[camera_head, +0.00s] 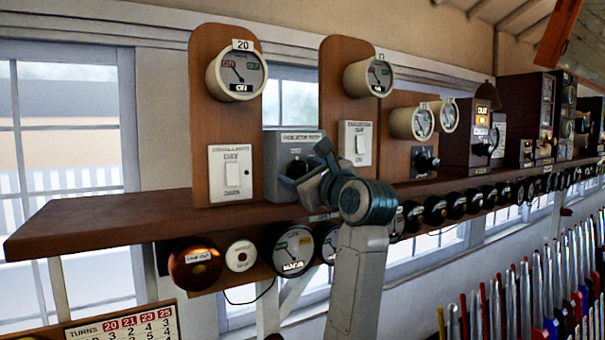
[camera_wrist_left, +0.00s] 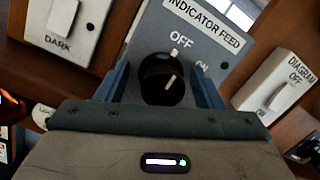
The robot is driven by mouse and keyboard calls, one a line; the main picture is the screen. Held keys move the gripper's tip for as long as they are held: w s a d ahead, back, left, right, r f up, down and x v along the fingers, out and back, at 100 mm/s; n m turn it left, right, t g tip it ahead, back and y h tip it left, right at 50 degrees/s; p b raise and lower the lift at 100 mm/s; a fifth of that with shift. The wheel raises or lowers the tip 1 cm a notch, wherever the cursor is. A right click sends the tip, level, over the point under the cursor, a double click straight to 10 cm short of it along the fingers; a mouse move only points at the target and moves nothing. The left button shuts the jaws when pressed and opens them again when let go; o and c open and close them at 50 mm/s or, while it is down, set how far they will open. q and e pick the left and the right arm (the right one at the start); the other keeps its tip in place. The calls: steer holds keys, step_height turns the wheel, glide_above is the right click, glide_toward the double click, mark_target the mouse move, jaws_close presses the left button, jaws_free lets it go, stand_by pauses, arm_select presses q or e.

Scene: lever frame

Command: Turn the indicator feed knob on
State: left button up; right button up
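The indicator feed box (camera_head: 283,148) is a grey box on the shelf, partly hidden behind my left gripper (camera_head: 298,178) in the head view. In the left wrist view its face (camera_wrist_left: 213,52) reads INDICATOR FEED, with OFF above the knob and ON to its right. The round black knob (camera_wrist_left: 160,88) has a white line on it, tilted slightly. My left gripper (camera_wrist_left: 161,70) is open, with one blue finger on each side of the knob and visible gaps. Contact is not visible. My right gripper is not in view.
A white DARK switch (camera_wrist_left: 66,30) is left of the box and a white DIAGRAM switch (camera_wrist_left: 272,88) is right of it. Round dials (camera_head: 237,75) stand above. The wooden shelf (camera_head: 110,222) carries the boxes, with more instruments (camera_head: 293,250) below it.

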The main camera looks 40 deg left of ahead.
arm_select(q)
steer(key=shift+w, duration=0.15)
steer(key=c, duration=0.6)
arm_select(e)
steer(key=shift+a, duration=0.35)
arm_select(q)
steer(key=shift+c, duration=0.2)
steer(key=shift+f+m+t+h, duration=0.15)
steer(key=shift+m+t, duration=0.1)
steer(key=shift+m, duration=0.9)
steer(key=shift+f+m+t+h, duration=0.15)
steer(key=shift+m+t, duration=0.1)
steer(key=shift+m, duration=0.9)
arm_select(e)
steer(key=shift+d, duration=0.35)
arm_select(q)
steer(key=shift+r, duration=0.1)
steer(key=m, duration=0.4)
steer(key=shift+m, duration=0.3)
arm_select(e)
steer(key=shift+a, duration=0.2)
arm_select(q)
steer(key=shift+r, duration=0.1)
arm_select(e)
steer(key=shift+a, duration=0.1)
